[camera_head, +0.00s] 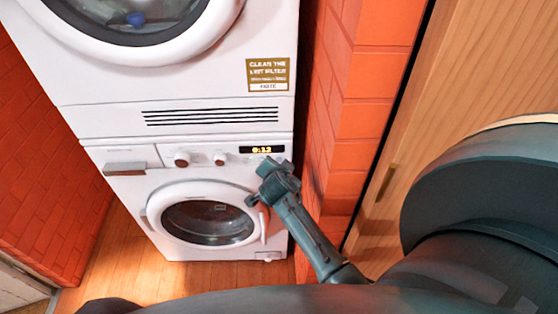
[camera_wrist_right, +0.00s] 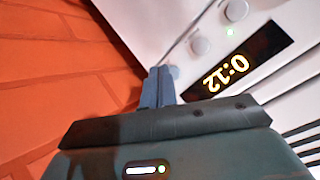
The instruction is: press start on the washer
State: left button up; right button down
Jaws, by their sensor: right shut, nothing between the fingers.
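The white washer (camera_head: 130,196) is the lower of two stacked machines, with its round door (camera_head: 208,222) shut. Its lit display (camera_head: 262,149) reads 0:12; the display (camera_wrist_right: 231,74) shows upside down in the right wrist view. Two round buttons (camera_wrist_right: 200,45) and a small green light sit beside the display there. My right gripper (camera_head: 268,164) is shut and empty, just below the display at the panel's right end. My left gripper is not in view.
A second white machine (camera_head: 100,84) with a gold label (camera_head: 268,74) stands on top. Orange brick walls (camera_head: 362,105) flank the stack, the right one close to my right gripper. A wooden door (camera_head: 470,70) is at right. Wooden floor (camera_head: 105,262) lies below.

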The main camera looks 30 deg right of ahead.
jog(key=shift+w, duration=0.1)
dwell(0.3)
jog(key=shift+w+d, duration=0.25)
jog(key=shift+w, duration=0.05)
